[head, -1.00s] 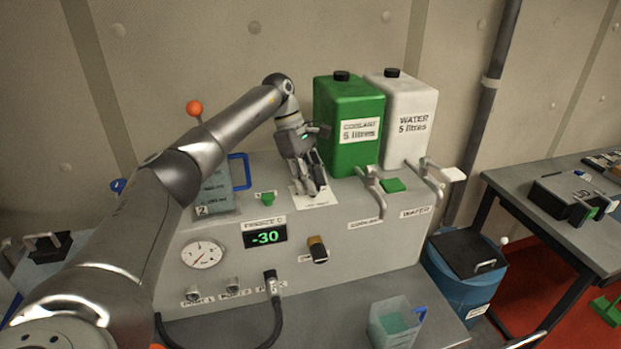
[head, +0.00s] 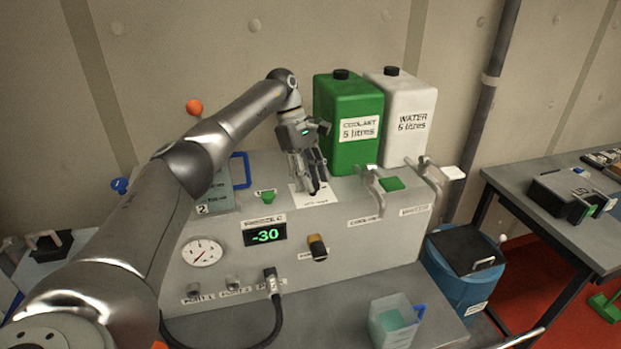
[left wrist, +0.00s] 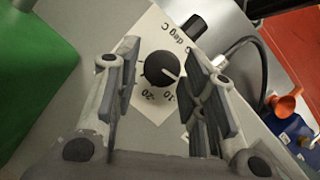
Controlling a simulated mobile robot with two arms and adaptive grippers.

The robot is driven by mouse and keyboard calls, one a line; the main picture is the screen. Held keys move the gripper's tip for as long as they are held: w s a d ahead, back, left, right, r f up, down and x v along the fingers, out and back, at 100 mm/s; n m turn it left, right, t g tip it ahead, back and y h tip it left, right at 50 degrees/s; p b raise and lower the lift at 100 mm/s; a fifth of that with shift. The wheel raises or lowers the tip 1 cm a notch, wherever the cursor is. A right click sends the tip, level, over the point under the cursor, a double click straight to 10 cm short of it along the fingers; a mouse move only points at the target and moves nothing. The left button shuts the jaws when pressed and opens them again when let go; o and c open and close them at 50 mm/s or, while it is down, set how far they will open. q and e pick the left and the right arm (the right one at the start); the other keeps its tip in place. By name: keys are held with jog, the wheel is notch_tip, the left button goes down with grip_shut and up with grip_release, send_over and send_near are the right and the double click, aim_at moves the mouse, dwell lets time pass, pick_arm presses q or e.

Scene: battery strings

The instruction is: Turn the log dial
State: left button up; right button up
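The dial (left wrist: 160,70) is a round black knob with a white pointer line, on a white card marked "deg C", -20 and -10. In the head view the card (head: 322,200) lies on top of the grey console, and the dial is largely hidden by my fingers. My left gripper (head: 314,188) points down over the card. In the left wrist view my left gripper (left wrist: 158,90) is open, with one finger on each side of the dial and visible gaps between. My right gripper is not in view.
A green coolant can (head: 348,150) and white water can (head: 400,95) stand right behind the gripper. The console (head: 375,255) carries a display reading -30 (head: 265,236), a gauge (head: 202,252) and a yellow-black knob (head: 317,246). A jug (head: 392,322) stands in front.

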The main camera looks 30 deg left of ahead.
pick_arm(q)
jog(key=shift+o, duration=0.9)
jog(key=shift+s+f, duration=0.1)
jog(key=shift+f, duration=0.05)
jog(key=v, duration=0.7)
jog(key=shift+r, duration=0.25)
jog(key=shift+a, duration=0.1)
